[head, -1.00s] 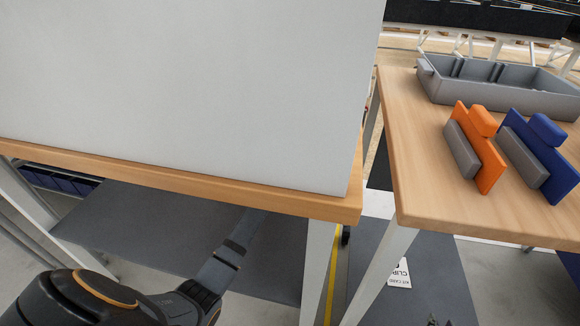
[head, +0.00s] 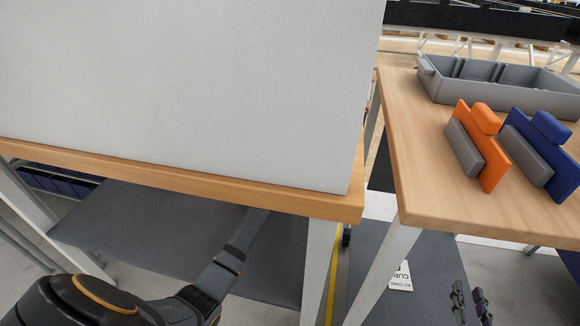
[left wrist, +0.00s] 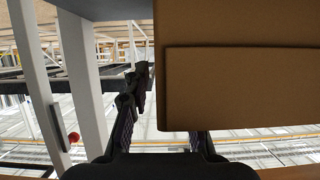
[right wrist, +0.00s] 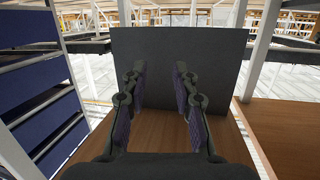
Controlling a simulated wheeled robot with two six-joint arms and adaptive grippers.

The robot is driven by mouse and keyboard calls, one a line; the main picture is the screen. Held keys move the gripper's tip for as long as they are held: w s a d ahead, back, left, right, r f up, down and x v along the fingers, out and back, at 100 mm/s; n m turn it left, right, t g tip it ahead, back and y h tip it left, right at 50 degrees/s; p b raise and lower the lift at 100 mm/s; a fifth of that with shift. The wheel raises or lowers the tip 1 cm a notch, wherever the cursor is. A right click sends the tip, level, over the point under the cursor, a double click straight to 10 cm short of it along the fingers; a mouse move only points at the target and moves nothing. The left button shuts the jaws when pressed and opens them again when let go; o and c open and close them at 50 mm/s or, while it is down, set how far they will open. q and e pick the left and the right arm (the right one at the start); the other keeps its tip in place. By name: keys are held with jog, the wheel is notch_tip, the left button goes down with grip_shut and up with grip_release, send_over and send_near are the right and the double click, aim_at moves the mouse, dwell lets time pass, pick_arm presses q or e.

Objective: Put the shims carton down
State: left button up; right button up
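A brown, flat-faced box (left wrist: 240,90), cardboard-like, fills the right of the left wrist view. It may be the shims carton; no label shows. My left gripper (left wrist: 160,80) has its fingers spread; the box hides most of the right finger, and a thin gap shows between the box and the left finger. In the head view my left arm reaches under the near table, and its gripper and the box are hidden there. My right gripper (head: 468,300) is low at the lower right. In the right wrist view its fingers (right wrist: 160,72) are apart with nothing between them.
A large pale panel (head: 190,90) stands on the near wooden table (head: 200,184). The right table (head: 425,195) bears a grey tray (head: 500,97), an orange piece (head: 495,175) and a blue piece (head: 545,120). A KIT CARD sheet (head: 400,278) lies below. A grey shelf (head: 150,225) spans under the near table.

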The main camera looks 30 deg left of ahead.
pick_arm(q)
jog(key=shift+r, duration=0.1)
